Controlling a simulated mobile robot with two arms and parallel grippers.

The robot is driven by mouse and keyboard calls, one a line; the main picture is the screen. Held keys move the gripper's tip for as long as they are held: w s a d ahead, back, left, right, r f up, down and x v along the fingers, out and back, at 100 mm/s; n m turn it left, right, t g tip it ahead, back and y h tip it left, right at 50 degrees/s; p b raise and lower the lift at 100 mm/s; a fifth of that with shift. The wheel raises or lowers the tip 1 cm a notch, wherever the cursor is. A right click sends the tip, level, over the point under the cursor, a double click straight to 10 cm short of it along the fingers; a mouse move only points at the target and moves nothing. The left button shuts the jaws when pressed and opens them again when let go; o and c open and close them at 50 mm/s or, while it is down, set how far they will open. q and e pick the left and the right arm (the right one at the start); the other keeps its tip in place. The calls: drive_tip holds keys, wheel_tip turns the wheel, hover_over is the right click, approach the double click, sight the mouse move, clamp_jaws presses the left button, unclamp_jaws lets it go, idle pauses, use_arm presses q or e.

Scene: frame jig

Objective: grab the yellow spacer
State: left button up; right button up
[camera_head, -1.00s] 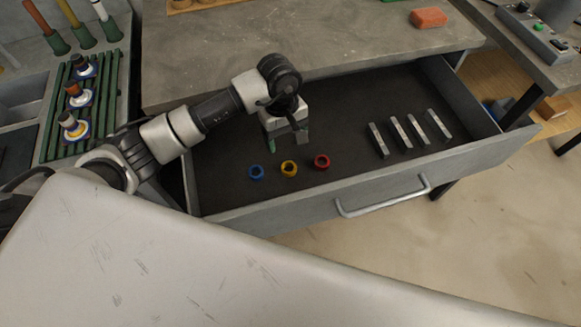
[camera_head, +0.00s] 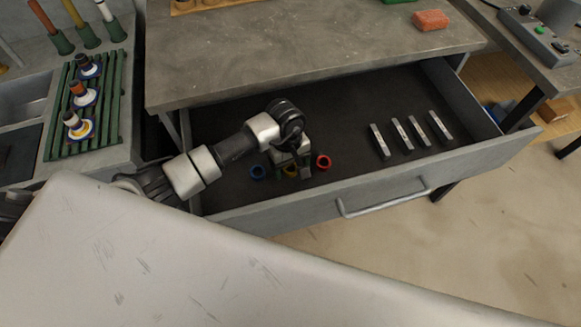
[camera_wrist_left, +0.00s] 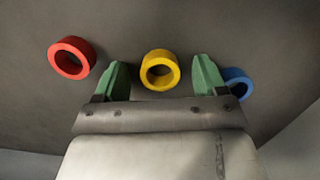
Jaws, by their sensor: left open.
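The yellow spacer (camera_wrist_left: 160,70) is a ring lying on the dark drawer floor. In the left wrist view it sits between the two green fingertips of my left gripper (camera_wrist_left: 160,82), with a gap on both sides. In the head view the gripper (camera_head: 291,174) is down in the drawer and hides most of the yellow spacer (camera_head: 290,170). The gripper is open. A red spacer (camera_head: 323,162) lies to the right of it and a blue spacer (camera_head: 258,172) to the left. The wrist view shows the red one (camera_wrist_left: 72,58) at left and the blue one (camera_wrist_left: 236,84) partly behind a finger. My right gripper is not in view.
The open drawer (camera_head: 440,176) holds several grey bars (camera_head: 400,136) at its right. The workbench top (camera_head: 300,45) overhangs its back. An orange block (camera_head: 431,19) lies on the bench. A green rack (camera_head: 55,140) stands at left.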

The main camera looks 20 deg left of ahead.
use_arm(q)
drive_tip(key=shift+c, duration=0.5)
drive_tip(key=c, duration=0.9)
drive_tip(key=shift+r, duration=0.1)
